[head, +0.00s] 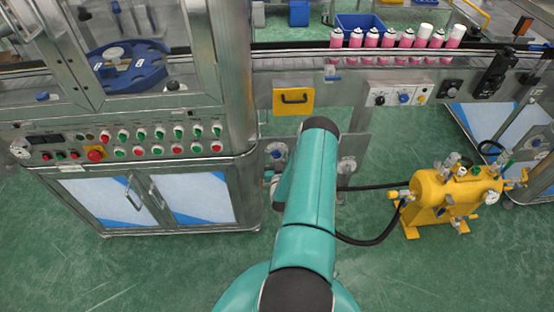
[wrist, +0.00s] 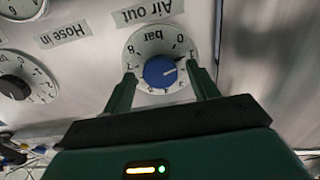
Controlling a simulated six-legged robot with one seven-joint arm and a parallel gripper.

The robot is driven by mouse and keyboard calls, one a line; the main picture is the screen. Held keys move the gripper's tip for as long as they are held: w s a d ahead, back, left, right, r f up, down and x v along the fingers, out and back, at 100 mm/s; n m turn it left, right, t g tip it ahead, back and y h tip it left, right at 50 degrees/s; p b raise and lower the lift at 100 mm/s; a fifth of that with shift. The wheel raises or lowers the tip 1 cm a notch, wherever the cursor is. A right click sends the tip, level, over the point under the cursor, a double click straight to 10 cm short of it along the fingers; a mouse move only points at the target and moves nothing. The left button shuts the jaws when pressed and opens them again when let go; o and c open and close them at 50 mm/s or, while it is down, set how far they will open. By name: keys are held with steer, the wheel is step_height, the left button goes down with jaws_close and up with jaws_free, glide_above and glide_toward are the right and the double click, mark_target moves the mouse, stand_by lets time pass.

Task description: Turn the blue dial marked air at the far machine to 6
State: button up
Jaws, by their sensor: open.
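In the wrist view, a blue dial knob (wrist: 160,71) sits on a round white scale with dark numerals and the word "bar". The label "Air out" (wrist: 147,14) beside it appears upside down. My gripper (wrist: 163,80) is open, with one finger on each side of the knob. The fingers overlap the scale's rim in the picture; whether they touch the knob cannot be told. In the head view my arm hides the gripper.
A black dial (wrist: 14,86) and a "Hose in" label (wrist: 65,36) are left of the blue dial in the wrist view. The head view shows a button-covered machine (head: 130,140) at left, a conveyor with pink cans (head: 388,39), and a yellow pump unit (head: 445,190) with black hoses on green floor.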

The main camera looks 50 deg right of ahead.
steer(key=c, duration=1)
